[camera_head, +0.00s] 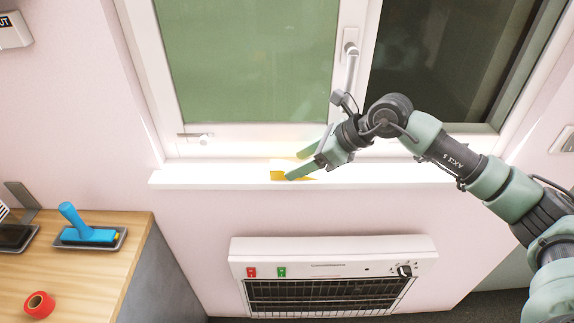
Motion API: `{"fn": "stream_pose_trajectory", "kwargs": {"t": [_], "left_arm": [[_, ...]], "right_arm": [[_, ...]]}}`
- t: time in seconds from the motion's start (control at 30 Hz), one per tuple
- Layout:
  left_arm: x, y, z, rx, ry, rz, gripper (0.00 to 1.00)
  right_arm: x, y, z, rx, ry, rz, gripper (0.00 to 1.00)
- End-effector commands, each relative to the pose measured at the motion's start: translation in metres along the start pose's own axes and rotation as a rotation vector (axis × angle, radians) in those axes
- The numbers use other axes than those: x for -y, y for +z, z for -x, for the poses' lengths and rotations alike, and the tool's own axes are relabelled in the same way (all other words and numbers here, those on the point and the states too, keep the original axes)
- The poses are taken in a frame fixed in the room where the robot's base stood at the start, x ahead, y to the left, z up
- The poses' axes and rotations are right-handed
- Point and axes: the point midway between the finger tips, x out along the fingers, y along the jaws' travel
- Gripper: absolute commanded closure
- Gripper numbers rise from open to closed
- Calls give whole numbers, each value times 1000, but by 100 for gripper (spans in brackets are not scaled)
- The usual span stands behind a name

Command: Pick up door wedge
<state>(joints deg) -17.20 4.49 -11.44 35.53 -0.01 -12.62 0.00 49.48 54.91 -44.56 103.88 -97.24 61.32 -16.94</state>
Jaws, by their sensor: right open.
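A yellow-orange door wedge (277,175) sits on the white window sill (220,182), below the window. My right gripper (294,166) reaches in from the right, with its green fingers spread around the wedge and pointing left. The fingers partly cover the wedge, and I cannot tell whether they touch it. My left gripper does not show.
The window frame and its handle (351,66) rise close behind my right arm. A white heater (330,262) hangs on the wall below the sill. A wooden counter (80,280) at the left holds a blue-handled tool (85,228) on a tray and a red tape roll (39,304).

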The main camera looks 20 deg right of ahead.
Motion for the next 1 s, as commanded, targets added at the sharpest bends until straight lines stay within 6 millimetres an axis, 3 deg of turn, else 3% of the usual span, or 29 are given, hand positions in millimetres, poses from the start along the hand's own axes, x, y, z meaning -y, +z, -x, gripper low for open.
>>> {"fn": "stream_pose_trajectory", "kwargs": {"t": [0.03, 0.2, 0.47, 0.5, 0.7, 1.0], "left_arm": [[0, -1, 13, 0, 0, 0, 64], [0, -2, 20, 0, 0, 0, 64], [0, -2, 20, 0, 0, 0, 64], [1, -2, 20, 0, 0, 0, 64], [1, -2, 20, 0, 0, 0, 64], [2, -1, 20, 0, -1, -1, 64]], "right_arm": [[-1, 5, -5, 0, 5, -4, 41], [0, 2, -29, 1, 3, -2, 41], [0, 0, -35, 1, 0, -1, 41], [0, 0, -35, 1, 0, -1, 44], [0, 0, -34, 1, 0, -2, 94], [1, 0, -34, 2, -2, -2, 97]]}}
